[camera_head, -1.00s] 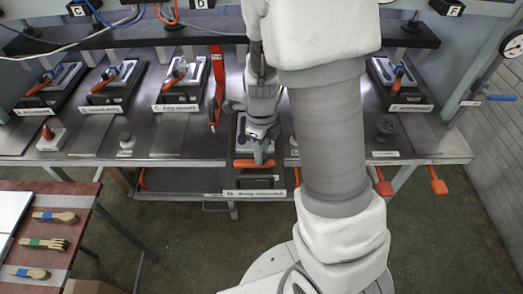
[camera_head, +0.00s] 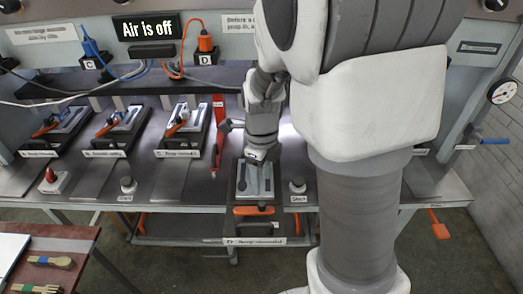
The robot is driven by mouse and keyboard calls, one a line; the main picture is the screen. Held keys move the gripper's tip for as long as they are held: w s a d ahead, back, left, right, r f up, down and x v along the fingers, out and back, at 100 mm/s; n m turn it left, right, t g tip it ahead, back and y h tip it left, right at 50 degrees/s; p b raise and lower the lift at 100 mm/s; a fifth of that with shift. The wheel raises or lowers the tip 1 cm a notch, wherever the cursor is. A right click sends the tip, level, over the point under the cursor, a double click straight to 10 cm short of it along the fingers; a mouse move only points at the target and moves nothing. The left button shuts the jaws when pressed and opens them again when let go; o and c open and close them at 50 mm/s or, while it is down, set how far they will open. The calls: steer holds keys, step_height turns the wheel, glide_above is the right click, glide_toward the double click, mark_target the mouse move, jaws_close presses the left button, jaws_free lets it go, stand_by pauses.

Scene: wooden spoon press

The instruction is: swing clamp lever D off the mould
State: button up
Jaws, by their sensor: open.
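The mould in front of my arm (camera_head: 266,183) is a light plate in a dark tray at the bench's front middle. The white label on the bar below it (camera_head: 254,241) is too small to read surely. An orange handle (camera_head: 253,210) lies crosswise at its near edge; I cannot tell if this is clamp lever D. A dark slim part (camera_head: 241,183) stands at the plate's left side. My gripper (camera_head: 259,159) points down above the far part of the plate, open and apart from the orange handle. My wrist hides the area behind.
Three moulds with orange levers, the nearest of them (camera_head: 185,130), stand to the left. A red upright bar (camera_head: 217,140) stands close left of my gripper. A knob (camera_head: 297,185) sits right of the mould. A sign (camera_head: 146,27) reads "Air is off".

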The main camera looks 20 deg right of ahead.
step_height(320, 180, up, 8)
steer(key=shift+r+p, duration=0.2)
steer(key=shift+p, duration=0.2)
